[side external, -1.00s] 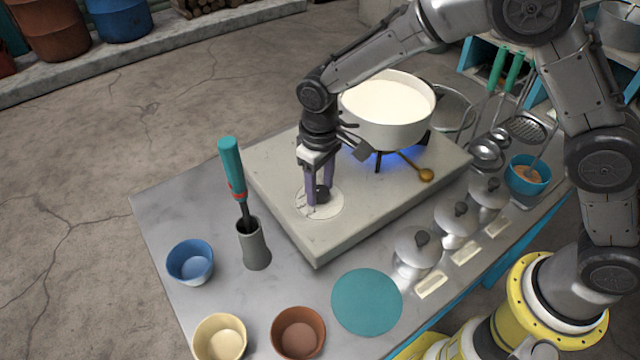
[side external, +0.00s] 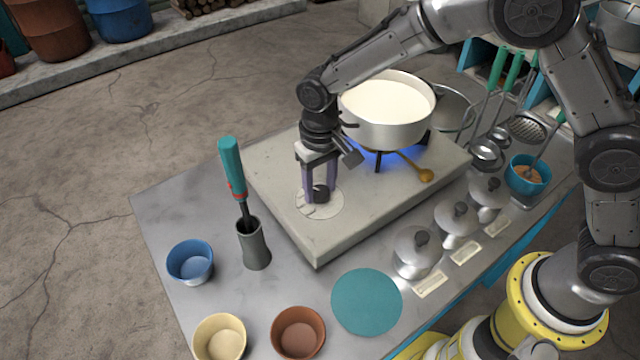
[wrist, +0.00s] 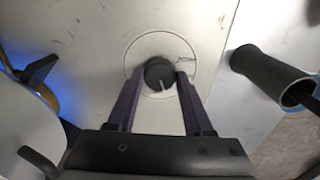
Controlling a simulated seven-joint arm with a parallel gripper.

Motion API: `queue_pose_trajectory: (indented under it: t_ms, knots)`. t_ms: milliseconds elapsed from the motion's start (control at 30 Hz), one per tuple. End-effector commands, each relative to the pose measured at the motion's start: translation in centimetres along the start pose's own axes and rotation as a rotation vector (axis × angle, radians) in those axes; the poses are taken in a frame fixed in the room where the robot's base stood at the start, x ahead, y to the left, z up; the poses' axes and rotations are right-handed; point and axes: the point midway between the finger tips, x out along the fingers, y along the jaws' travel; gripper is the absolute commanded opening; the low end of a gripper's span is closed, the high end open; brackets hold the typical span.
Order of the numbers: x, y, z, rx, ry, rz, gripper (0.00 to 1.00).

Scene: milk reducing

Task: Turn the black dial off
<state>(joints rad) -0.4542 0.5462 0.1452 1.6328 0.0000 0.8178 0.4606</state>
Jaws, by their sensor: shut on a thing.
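The black dial (side external: 320,193) sits on a pale round plate on the stove's top. In the wrist view the dial (wrist: 159,74) lies between my fingertips, with a light pointer line toward the bottom of that picture. My gripper (side external: 319,190) points down and is shut on the dial; it also shows in the wrist view (wrist: 160,76). The stove (side external: 280,190) is a flat grey slab with a blue flame (side external: 372,157) burning under a white pot of milk (side external: 388,110).
A grey holder (side external: 254,245) with a teal-handled tool stands left of the stove. Blue (side external: 191,262), cream (side external: 219,338) and brown (side external: 298,332) bowls and a teal disc (side external: 366,302) lie in front. Lidded metal jars (side external: 417,252) line the right.

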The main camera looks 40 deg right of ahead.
Motion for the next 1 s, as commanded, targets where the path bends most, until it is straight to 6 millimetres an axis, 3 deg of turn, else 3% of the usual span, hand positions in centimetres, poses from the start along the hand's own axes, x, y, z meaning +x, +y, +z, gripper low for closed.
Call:
queue_pose_trajectory:
  t_ms: [500,1000]
  knots:
    - [-0.12,-0.02,-0.03,0.338,0.001,-0.001,0.0]
    - [-0.16,-0.01,-0.04,0.404,0.001,-0.001,0.0]
